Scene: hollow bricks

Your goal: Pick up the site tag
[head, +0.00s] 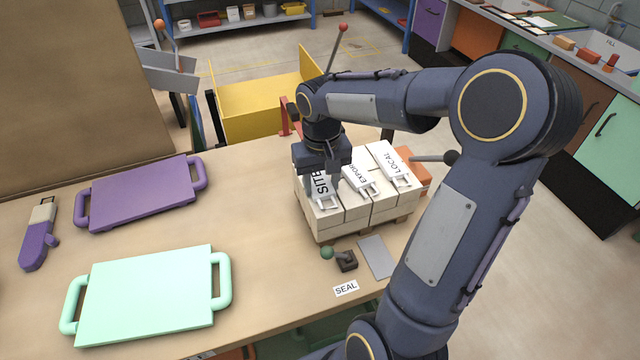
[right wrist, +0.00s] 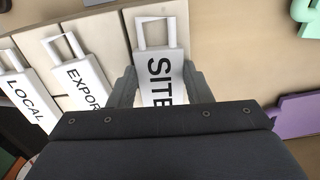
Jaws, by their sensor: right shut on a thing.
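The site tag (head: 321,190) is a white tag with a loop handle and the word SITE, on top of the leftmost pale block of the brick stack. My right gripper (head: 332,178) is shut on it, pointing down from above. In the right wrist view the tag (right wrist: 160,75) sits between the two fingers (right wrist: 158,88), its handle sticking out beyond them. I cannot tell whether the tag is lifted off the block. The EXPORT tag (head: 361,180) and the LOCAL tag (head: 390,164) lie beside it on the stack. My left gripper is not in view.
The pale bricks (head: 338,222) stand on a pallet at the table's right edge. A SEAL label (head: 346,289), a small stamp (head: 346,261) and a grey plate (head: 377,257) lie in front. Purple (head: 140,193) and mint (head: 150,297) boards lie left. Bare table separates them from the stack.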

